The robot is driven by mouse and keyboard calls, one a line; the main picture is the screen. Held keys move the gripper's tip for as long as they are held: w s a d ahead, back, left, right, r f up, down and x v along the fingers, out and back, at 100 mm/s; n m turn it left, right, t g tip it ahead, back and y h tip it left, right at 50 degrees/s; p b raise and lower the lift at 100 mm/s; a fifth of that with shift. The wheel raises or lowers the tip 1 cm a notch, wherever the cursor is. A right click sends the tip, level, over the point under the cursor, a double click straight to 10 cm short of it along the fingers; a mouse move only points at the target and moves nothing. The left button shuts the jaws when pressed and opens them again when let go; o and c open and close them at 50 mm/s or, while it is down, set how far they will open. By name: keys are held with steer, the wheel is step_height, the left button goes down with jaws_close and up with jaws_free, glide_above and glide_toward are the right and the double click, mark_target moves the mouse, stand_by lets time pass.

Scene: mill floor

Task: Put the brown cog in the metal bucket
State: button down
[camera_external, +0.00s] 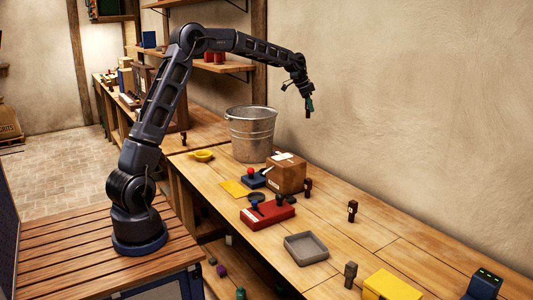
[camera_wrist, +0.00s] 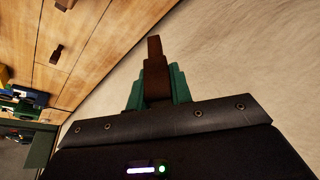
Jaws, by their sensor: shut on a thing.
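My gripper (camera_external: 309,106) is raised above the bench, to the right of the metal bucket in the outside view. In the wrist view its green fingers (camera_wrist: 155,88) are shut on a brown piece (camera_wrist: 155,66), which I take for the brown cog. The bucket does not show clearly in the wrist view.
A cardboard box (camera_external: 286,175) stands close in front of the bucket. A yellow pan (camera_external: 202,156), red device (camera_external: 267,214), grey tray (camera_external: 306,249) and yellow block (camera_external: 392,286) lie on the bench. Small dark brown figures (camera_external: 352,211) stand about. The wall is behind.

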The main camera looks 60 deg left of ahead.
steer(key=s+a+r+n+y, duration=0.1)
steer(key=s+a+r+n, duration=0.15)
steer(key=a, duration=0.95)
steer(key=s+a+r+n+y, duration=0.15)
steer(key=s+a, duration=0.25)
steer(key=a, duration=0.7)
steer(key=s+a+r+n, duration=0.2)
steer(key=s+a, duration=0.1)
steer(key=a, duration=0.9)
step_height(320, 180, down, 11)
steer(key=shift+d+t, duration=0.2)
steer(key=shift+t, duration=0.1)
steer(key=c, duration=1.2)
jaws_free()
steer(key=shift+o, duration=0.2)
step_height(320, 180, up, 7)
